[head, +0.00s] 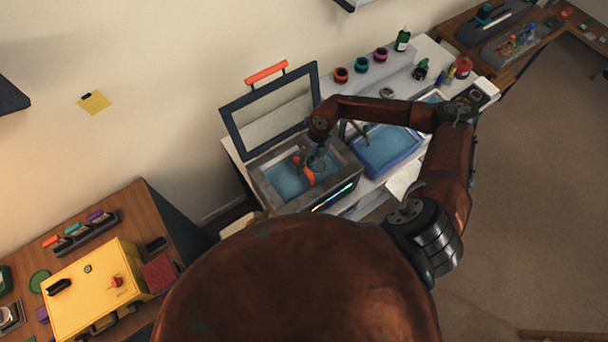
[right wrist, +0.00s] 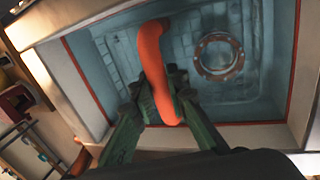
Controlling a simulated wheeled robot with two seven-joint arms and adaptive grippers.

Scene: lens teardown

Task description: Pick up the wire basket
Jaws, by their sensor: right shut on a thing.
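The wire basket (right wrist: 118,82) sits in the water-filled tank of a cleaner (head: 262,180) with its lid up; its grid shows faintly under the bluish water in the right wrist view. Its orange handle (head: 306,172) rises from the tank and also shows in the right wrist view (right wrist: 150,60). My right gripper (head: 309,162) reaches down into the tank opening. Its green fingers (right wrist: 160,97) are shut on the orange handle. A copper-coloured ring (right wrist: 218,57) lies in the basket. In the head view my gripper hides part of the basket. My left gripper is not in view.
The raised lid (head: 224,118) stands behind the tank, close to my right arm. A blue tray (head: 385,152) of liquid is to the right. Jars and a green bottle (head: 403,40) line the back shelf. A yellow case (head: 92,295) stands on the wooden table at lower left.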

